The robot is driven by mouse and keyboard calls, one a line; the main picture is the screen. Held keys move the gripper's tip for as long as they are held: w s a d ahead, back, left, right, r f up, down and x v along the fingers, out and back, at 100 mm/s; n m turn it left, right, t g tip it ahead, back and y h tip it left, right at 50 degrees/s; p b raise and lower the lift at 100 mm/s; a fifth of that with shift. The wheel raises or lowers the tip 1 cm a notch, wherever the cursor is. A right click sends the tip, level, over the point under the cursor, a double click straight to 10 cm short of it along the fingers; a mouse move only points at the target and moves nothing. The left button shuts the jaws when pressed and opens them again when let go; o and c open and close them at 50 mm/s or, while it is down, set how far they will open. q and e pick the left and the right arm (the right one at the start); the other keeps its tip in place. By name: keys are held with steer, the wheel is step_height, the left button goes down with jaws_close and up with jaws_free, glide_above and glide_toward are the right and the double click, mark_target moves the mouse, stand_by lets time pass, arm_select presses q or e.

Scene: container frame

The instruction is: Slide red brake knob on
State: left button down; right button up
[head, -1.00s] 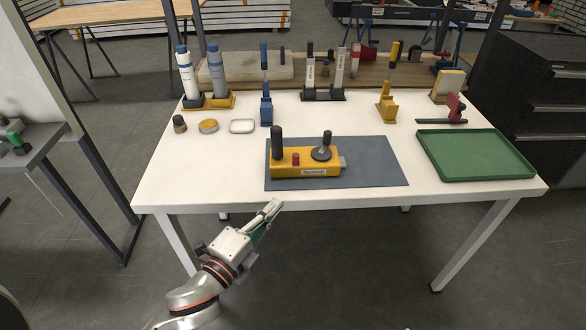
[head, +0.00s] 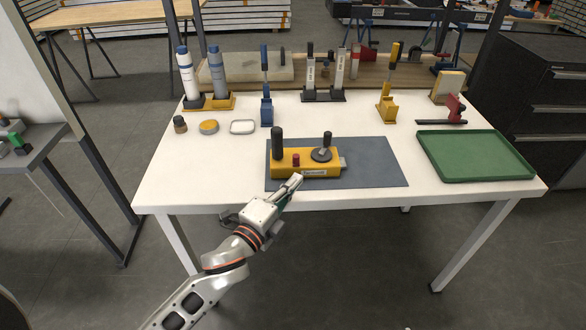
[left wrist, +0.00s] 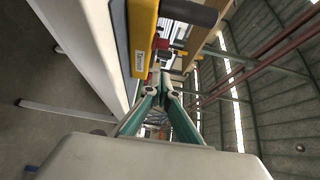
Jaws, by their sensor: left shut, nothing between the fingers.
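A yellow control box (head: 310,170) stands on a dark grey mat (head: 380,165) at the front middle of the white table. A small red knob (head: 296,160) sits on its front face side, between a tall black lever (head: 277,143) at its left and a black round dial with a short lever (head: 322,153) at its right. My left gripper (head: 297,181) is shut and empty, just in front of the box's lower front edge. In the left wrist view its fingers (left wrist: 162,80) are together beside the yellow box (left wrist: 142,35). My right gripper is not in view.
A green tray (head: 475,157) lies at the right. A red clamp tool (head: 453,108), blue and yellow clamps, bottles (head: 186,75) and small tins stand along the back and left. The mat right of the box is clear.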

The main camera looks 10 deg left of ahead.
mark_target(296, 160)
arm_select(q)
steer(key=w, duration=0.4)
steer(key=shift+a, duration=0.3)
steer(key=shift+w+a, duration=0.3)
steer(key=shift+w, duration=0.25)
steer(key=shift+w+a+r+p, duration=0.15)
steer(key=shift+w+p, duration=0.15)
steer(key=shift+w, duration=0.7)
steer(key=shift+f, duration=0.2)
